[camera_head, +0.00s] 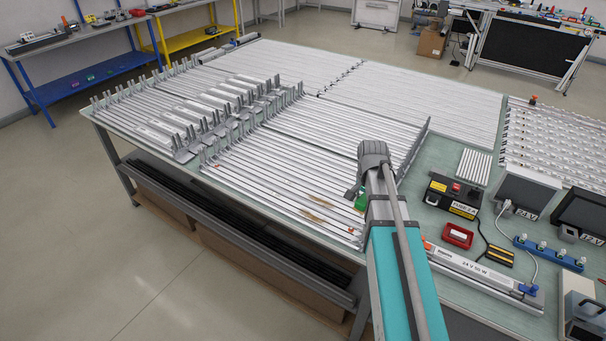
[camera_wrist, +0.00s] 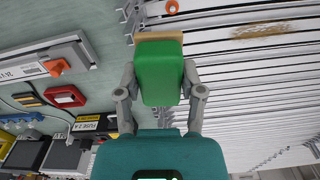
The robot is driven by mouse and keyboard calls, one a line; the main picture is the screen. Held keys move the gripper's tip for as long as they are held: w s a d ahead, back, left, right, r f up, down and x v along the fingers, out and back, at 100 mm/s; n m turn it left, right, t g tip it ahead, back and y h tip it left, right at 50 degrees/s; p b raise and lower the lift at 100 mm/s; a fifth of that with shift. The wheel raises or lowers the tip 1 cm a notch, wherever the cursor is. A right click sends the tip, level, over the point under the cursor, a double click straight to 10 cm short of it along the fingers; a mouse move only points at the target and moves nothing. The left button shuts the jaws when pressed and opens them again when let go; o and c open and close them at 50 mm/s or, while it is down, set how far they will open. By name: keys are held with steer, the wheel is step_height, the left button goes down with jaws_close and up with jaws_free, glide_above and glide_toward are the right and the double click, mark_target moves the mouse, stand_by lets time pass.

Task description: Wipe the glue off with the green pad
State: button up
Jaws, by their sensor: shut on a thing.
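The green pad (camera_head: 361,202) is held in my gripper (camera_head: 356,196) over the right end of the front bank of rails, partly hidden behind my arm. In the wrist view the green pad (camera_wrist: 159,72) sits between the two grey fingers of my gripper (camera_wrist: 160,84), with a tan strip along its far edge. Brownish glue smears (camera_head: 315,214) lie on the light rails to the left of the pad. One glue smear (camera_wrist: 262,30) shows in the wrist view, up and right of the pad and apart from it. I cannot tell whether the pad touches the rails.
The long rails (camera_head: 270,180) cover most of the table. Upright grey brackets (camera_head: 215,118) stand in a row across them at left. A black fuse box (camera_head: 452,196), a red tray (camera_head: 457,236) and a labelled light bar (camera_head: 480,272) are right of my arm.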

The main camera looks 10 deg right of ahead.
steer(key=w+a+f+b, duration=0.2)
steer(key=w+a, duration=0.6)
steer(key=w, duration=0.1)
steer(key=w+a+f+n+b, duration=0.1)
steer(key=w+a+f+b, duration=0.1)
steer(key=w+a, duration=0.7)
steer(key=shift+w, duration=0.8)
steer(key=shift+f, duration=0.15)
